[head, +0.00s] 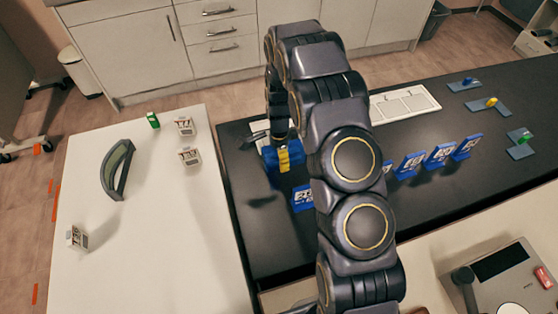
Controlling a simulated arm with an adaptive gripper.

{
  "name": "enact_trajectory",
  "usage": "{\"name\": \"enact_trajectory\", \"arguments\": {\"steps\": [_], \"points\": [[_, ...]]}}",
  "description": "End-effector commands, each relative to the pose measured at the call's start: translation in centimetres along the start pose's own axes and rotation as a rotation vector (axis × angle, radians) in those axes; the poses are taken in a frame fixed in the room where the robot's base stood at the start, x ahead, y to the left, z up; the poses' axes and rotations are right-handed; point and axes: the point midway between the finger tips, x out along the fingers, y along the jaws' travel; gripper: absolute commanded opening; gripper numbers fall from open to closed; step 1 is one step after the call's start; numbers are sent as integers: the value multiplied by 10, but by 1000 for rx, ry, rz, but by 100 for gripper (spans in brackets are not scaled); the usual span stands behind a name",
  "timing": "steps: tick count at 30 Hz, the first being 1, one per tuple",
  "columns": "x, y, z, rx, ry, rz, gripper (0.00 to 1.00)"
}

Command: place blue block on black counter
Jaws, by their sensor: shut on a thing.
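A blue block (269,158) with a yellow band or part beside it is at my gripper (280,145), above the left end of the black counter (264,232). My gripper is shut on the blue block. A dark shadow lies on the counter below, and the block appears apart from the surface. My arm hides part of the counter's middle and much of the gripper.
Several blue stands (438,156) line the counter, one (303,198) near the block. A white tray (408,104) lies behind. Grey plates (520,151) with small coloured pieces are at right. The white table (150,240) holds small boxes (190,157) and a curved object (117,170).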

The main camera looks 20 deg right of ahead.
Motion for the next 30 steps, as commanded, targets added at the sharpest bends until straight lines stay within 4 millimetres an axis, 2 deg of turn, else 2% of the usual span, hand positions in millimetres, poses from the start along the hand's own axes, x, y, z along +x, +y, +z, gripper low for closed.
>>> {"name": "enact_trajectory", "arguments": {"steps": [4,10,20,21,23,30], "points": [[9,-4,-1,0,0,2,33],[35,-4,0,1,0,-1,33],[38,-5,0,0,0,-2,33],[38,-5,0,0,1,-2,75],[38,-5,0,0,1,-2,100],[38,-4,0,0,0,-2,100]]}}
